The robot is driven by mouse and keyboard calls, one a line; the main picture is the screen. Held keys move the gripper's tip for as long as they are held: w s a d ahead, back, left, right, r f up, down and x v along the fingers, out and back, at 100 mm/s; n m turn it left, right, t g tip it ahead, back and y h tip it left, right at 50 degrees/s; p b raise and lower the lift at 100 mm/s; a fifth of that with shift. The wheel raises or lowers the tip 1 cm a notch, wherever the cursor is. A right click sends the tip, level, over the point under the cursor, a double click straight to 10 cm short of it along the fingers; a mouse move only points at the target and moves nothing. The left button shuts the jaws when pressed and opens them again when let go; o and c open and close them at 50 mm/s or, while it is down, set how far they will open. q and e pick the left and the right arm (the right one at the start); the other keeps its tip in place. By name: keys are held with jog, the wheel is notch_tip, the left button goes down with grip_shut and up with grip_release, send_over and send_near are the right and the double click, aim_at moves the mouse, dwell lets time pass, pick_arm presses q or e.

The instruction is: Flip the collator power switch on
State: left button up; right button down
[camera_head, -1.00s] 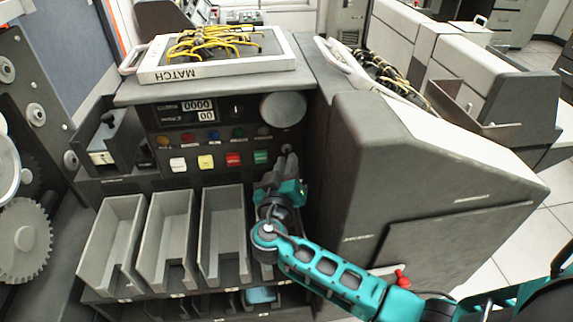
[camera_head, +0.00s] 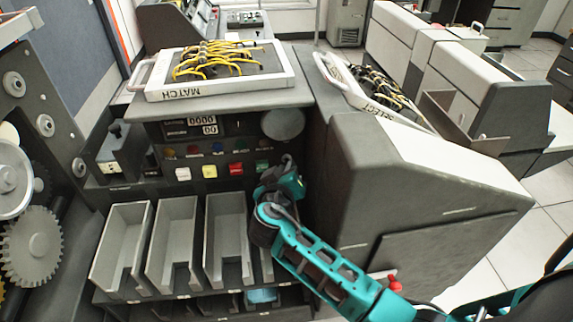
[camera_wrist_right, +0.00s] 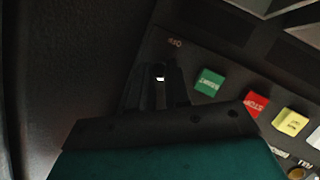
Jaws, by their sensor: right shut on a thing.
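The collator's dark control panel (camera_head: 222,146) faces me in the head view, with counters, lamps and a row of coloured buttons. My right gripper (camera_head: 287,163) is at the panel's right end, just right of the green button (camera_head: 263,166). In the right wrist view my right gripper (camera_wrist_right: 160,78) has its dark fingers close together around a small bright metal tip, which looks like the power switch lever (camera_wrist_right: 159,76). A small reddish label (camera_wrist_right: 175,43) sits just beyond it. The fingers hide most of the switch, so its position cannot be told. My left gripper is out of view.
Grey card bins (camera_head: 176,245) stand below the panel. A MATCH plugboard (camera_head: 220,88) with yellow wires lies on top. The large grey housing (camera_head: 360,165) stands close to the right of my arm. Gears (camera_head: 35,245) are at the far left.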

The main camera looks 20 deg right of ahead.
jog(key=shift+w+r+n+g+y, duration=0.15)
jog(key=shift+r+g+y, duration=0.25)
jog(key=shift+g, duration=0.35)
jog(key=shift+w+r+n+g+y, duration=0.15)
jog(key=shift+r+g+y, duration=0.2)
jog(key=shift+g, duration=0.4)
jog(key=shift+s+d, duration=0.1)
jog(key=c, duration=1.2)
grip_release()
jog(key=shift+o, duration=0.2)
